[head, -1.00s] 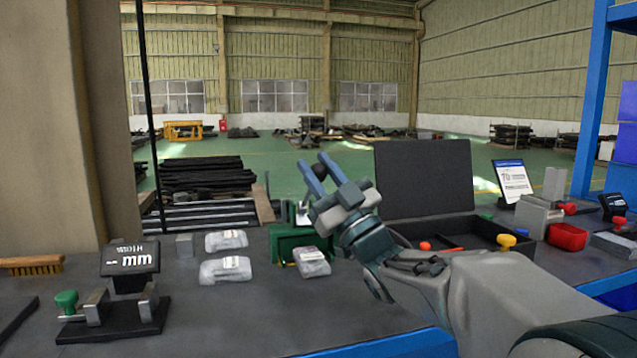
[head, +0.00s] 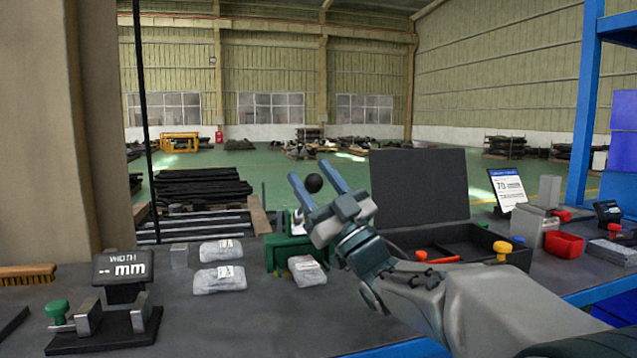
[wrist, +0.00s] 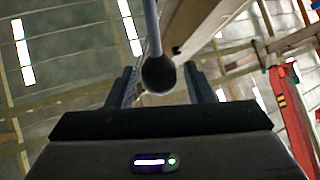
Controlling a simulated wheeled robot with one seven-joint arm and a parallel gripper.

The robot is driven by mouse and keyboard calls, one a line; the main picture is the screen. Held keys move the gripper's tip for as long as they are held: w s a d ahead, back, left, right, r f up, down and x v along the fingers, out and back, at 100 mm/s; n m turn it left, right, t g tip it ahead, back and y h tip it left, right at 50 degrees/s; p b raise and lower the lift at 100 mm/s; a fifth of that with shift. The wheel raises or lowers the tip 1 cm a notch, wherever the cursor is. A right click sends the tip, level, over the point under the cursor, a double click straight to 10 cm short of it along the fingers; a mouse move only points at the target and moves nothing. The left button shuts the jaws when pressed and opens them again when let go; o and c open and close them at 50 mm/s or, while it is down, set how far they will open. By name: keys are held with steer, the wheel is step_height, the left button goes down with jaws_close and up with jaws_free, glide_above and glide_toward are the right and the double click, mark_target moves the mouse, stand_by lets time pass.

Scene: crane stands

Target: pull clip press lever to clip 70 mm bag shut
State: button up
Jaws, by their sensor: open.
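The clip press has a green body (head: 281,256) at mid-table in the head view. Its lever ends in a black ball knob (head: 314,183), and most of the rod is hidden behind my gripper. My gripper (head: 309,172) is open, with its blue fingers pointing up and left, and the knob shows between them. In the wrist view the knob (wrist: 158,75) hangs on a pale rod between the fingers, with a gap on each side. A clear bag with a white label (head: 307,270) lies at the press front; whether it sits in the jaws is unclear.
Two similar bags (head: 220,250) lie left of the press. A width gauge (head: 122,268) reading "-- mm" stands at the left. An open black case (head: 419,188) is behind my arm, with a sign (head: 508,188) and red bin (head: 564,245) at right. The front-middle table is clear.

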steer(key=shift+s+d+f, duration=0.25)
steer(key=shift+s+f, duration=0.05)
steer(key=shift+f, duration=0.1)
steer(key=v, duration=0.4)
steer(key=shift+s+d, duration=0.3)
steer(key=shift+d, duration=0.1)
steer(key=s+d+p, duration=0.1)
steer(key=s+d, duration=0.6)
steer(key=shift+s+d, duration=0.35)
steer(key=shift+r+p, duration=0.1)
steer(key=shift+p, duration=0.2)
